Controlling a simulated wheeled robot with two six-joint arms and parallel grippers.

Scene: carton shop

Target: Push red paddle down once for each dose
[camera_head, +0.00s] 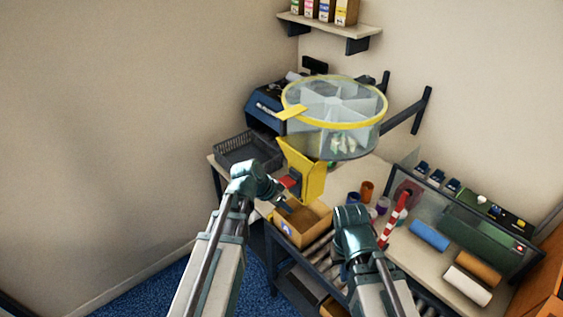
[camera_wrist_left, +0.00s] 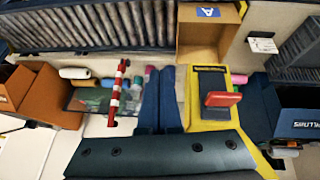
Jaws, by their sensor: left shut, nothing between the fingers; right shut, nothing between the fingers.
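The red paddle (camera_head: 289,183) sticks out of the front of the yellow dispenser chute (camera_head: 311,172), below a clear round hopper (camera_head: 335,118) with a yellow rim and divided sections. The paddle also shows in the left wrist view (camera_wrist_left: 223,99), on a dark plate, right of my fingers. My left gripper (camera_head: 284,203) is shut and empty, close beside the paddle; its blue fingers lie together in the left wrist view (camera_wrist_left: 161,72). Contact with the paddle is not visible. An open brown carton (camera_head: 302,226) stands below the chute. My right gripper (camera_head: 352,214) is shut and empty, right of the carton.
A red-and-white striped post (camera_head: 393,220) stands right of my right gripper. Colored cups (camera_head: 367,190), blue, orange and white rolls (camera_head: 429,236) and a green machine (camera_head: 480,234) are on the right. A dark basket (camera_head: 246,149) sits behind my left arm. A roller conveyor runs past the carton.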

